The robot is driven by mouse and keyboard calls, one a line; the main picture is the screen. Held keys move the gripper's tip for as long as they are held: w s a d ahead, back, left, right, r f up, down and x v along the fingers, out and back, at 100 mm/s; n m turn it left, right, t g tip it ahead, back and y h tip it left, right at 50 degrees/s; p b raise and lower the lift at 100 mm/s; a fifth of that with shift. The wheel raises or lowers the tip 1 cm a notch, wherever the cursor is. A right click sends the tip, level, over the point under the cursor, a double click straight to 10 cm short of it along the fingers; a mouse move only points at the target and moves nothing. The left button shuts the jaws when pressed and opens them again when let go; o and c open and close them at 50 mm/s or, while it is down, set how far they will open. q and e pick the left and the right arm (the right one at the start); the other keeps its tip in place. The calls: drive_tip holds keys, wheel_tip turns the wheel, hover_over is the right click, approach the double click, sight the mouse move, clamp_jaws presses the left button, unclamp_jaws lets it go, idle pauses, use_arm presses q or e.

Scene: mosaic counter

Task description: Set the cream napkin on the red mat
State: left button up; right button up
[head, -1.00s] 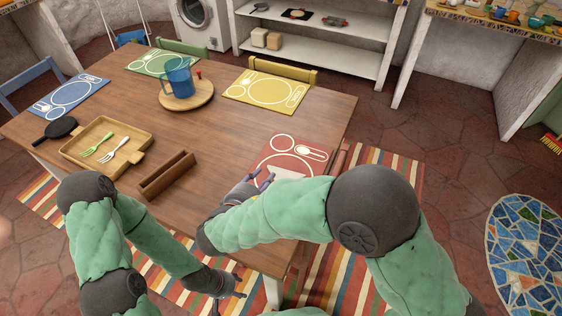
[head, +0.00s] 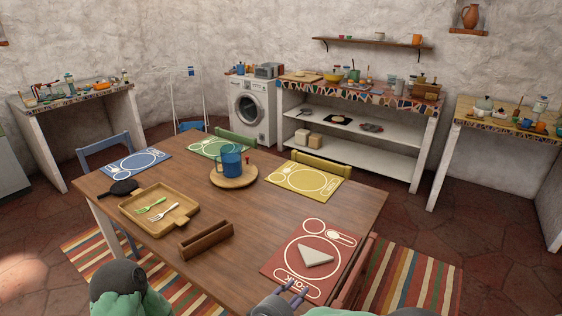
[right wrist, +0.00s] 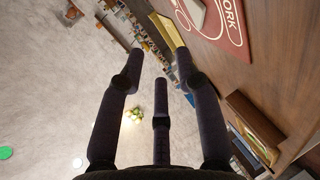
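The cream napkin (head: 316,254), folded into a triangle, lies flat on the red mat (head: 285,262), over the mat's white outline pattern. The mat is at the right front corner of the wooden table. My right gripper (head: 297,287) is at the mat's near edge, apart from the napkin. In the right wrist view my right gripper (right wrist: 163,60) has its fingers spread with nothing between them. My left gripper is out of view.
A wooden holder (head: 205,240) stands left of the red mat, with a wooden tray (head: 183,218) holding two forks beyond it. A blue pitcher (head: 230,160) stands on a round board. A red chair (head: 357,270) borders the mat's right side. The middle of the table is clear.

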drive_tip(key=s+d+f+g, duration=0.2)
drive_tip(key=s+f+g, duration=0.1)
drive_tip(key=f, duration=0.3)
drive_tip(key=s+d+f+g, duration=0.2)
drive_tip(key=d+f+g, duration=0.1)
drive_tip(key=f, duration=0.3)
drive_tip(key=s+a+f+m+g+y+p, duration=0.2)
drive_tip(key=s+f+m+g+y, duration=0.55)
drive_tip(key=s+f, duration=0.75)
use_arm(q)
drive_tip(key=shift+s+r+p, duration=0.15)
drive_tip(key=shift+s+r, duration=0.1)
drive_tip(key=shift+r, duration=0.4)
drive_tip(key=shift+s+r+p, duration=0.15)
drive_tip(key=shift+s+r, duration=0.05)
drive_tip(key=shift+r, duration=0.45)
use_arm(e)
drive_tip(key=w+d+f+m+t+y, duration=0.1)
drive_tip(key=d+f+m+t+y, duration=0.1)
drive_tip(key=d+f+m+y, duration=0.1)
drive_tip(key=shift+w+d+f+m+y, duration=0.3)
drive_tip(key=shift+f+m+y, duration=0.15)
drive_tip(key=shift+f+m, duration=1.05)
drive_tip(key=shift+r+m, duration=0.25)
drive_tip(key=shift+r, duration=0.05)
